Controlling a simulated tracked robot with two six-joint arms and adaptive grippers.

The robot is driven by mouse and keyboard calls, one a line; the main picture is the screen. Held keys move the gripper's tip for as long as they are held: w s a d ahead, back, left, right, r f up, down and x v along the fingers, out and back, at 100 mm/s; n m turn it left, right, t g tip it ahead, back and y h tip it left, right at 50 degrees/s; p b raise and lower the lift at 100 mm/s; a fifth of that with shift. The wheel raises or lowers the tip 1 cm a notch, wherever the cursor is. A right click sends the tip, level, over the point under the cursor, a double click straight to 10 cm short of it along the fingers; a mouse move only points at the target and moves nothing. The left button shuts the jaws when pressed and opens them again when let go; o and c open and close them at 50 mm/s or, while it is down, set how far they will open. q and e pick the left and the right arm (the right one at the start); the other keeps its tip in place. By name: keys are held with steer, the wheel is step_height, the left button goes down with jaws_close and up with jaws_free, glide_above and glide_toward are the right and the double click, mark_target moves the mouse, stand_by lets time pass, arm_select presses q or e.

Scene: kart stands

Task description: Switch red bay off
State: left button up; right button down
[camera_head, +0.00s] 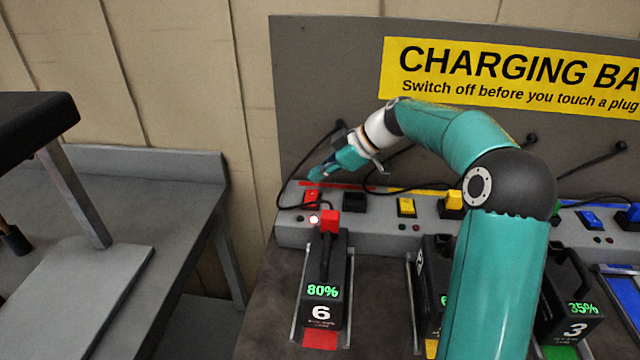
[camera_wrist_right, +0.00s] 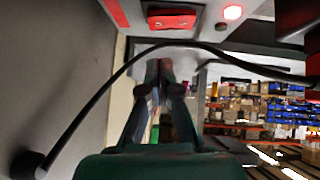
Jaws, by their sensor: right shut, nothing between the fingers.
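The red bay's switch (camera_head: 311,200) is a red rocker on the grey charger strip at the left end. It also shows at the top of the wrist view (camera_wrist_right: 172,20). A lit red lamp (camera_head: 314,219) sits just below it, and it glows in the wrist view too (camera_wrist_right: 233,12). My right gripper (camera_head: 317,174) is shut and empty, just above and behind the switch in the head view. Its closed fingertips (camera_wrist_right: 160,70) appear apart from the switch. My left gripper is out of view.
A black cable (camera_wrist_right: 120,68) arcs past the fingers in the wrist view. A yellow switch (camera_head: 406,207), a yellow plug (camera_head: 454,200) and a blue switch (camera_head: 590,219) lie farther right. My right arm covers the strip's middle. A grey table (camera_head: 180,215) stands left.

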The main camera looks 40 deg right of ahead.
mark_target(312, 194)
steer(key=shift+w+d+f, duration=0.15)
steer(key=shift+f, duration=1.85)
steer(key=shift+d+f, duration=0.1)
steer(key=shift+f, duration=0.2)
